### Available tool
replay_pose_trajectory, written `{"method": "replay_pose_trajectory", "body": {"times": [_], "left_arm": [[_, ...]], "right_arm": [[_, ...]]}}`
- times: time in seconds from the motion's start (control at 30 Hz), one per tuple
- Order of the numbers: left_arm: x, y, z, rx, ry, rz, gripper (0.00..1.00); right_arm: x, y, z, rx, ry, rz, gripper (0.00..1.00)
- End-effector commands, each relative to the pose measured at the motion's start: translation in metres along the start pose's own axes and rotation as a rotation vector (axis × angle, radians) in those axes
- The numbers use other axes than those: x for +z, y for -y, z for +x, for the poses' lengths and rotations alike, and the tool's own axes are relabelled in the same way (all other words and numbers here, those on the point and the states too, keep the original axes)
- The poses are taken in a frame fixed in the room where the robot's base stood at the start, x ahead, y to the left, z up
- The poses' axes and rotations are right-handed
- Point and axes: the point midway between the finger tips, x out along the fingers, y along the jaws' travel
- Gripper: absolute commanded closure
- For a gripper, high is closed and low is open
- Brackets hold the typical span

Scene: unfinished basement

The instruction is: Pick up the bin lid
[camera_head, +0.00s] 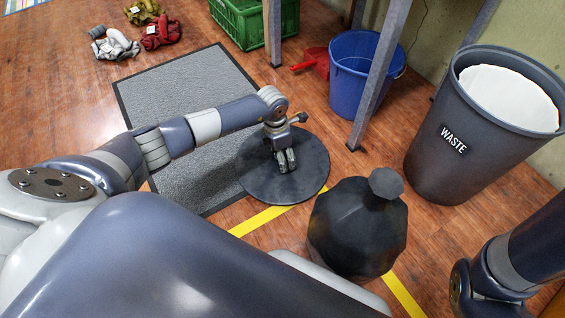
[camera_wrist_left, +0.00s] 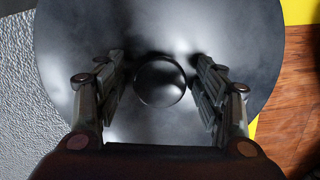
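The bin lid (camera_head: 256,182) is a dark round disc lying on the floor, partly over the grey mat's corner and the yellow line. My left gripper (camera_head: 286,162) is above the lid, pointing down. In the left wrist view the lid (camera_wrist_left: 160,30) fills most of the picture, with its round knob (camera_wrist_left: 160,82) between the two fingers of the left gripper (camera_wrist_left: 162,84). The fingers are apart, with gaps on both sides of the knob. In the head view the arm and gripper hide the knob. My right arm shows at the lower right; its gripper is out of view.
A tied black bag (camera_head: 355,235) stands close to the lid's lower right. The WASTE bin (camera_head: 455,170), lidless with a white liner, is at the right. A blue bucket (camera_head: 358,85), red dustpan (camera_head: 314,62) and table legs stand behind. The grey mat (camera_head: 180,90) is bare at left.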

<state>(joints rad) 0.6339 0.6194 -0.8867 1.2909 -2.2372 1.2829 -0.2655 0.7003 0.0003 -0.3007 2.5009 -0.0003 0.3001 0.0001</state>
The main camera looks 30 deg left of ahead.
Motion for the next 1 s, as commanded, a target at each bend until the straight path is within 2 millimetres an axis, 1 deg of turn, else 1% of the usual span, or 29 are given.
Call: {"method": "replay_pose_trajectory", "body": {"times": [0.03,0.07,0.1,0.17,0.2,0.47,0.57,0.67,1.0], "left_arm": [[0.0,0.0,0.0,0.0,0.0,0.0,0.49],[0.0,0.0,0.0,0.0,0.0,0.0,0.56],[0.0,0.0,0.0,0.0,0.0,0.0,0.65],[0.0,0.0,0.0,0.0,0.0,0.0,0.79],[0.0,0.0,0.0,0.0,-0.001,0.0,0.88],[0.0,0.0,-0.001,0.001,0.0,0.0,0.89],[0.001,-0.001,-0.006,0.001,0.0,0.0,0.89],[0.002,-0.001,-0.017,0.002,0.001,0.001,0.89],[0.01,-0.001,-0.076,0.002,0.001,0.001,0.89]], "right_arm": [[0.0,0.0,0.0,0.0,0.0,0.0,0.39],[0.0,0.0,0.0,0.0,0.0,0.0,0.39],[0.0,0.0,0.0,0.0,0.0,0.0,0.39],[0.0,0.0,0.0,0.0,0.0,0.0,0.39],[0.0,0.0,0.0,0.0,0.0,0.0,0.39],[0.0,0.0,0.0,0.0,0.0,0.0,0.39],[0.002,-0.001,0.004,0.0,0.001,0.0,0.39],[0.005,-0.003,0.012,0.0,0.001,0.0,0.39],[0.018,-0.011,0.053,0.0,-0.002,-0.001,0.39]]}}
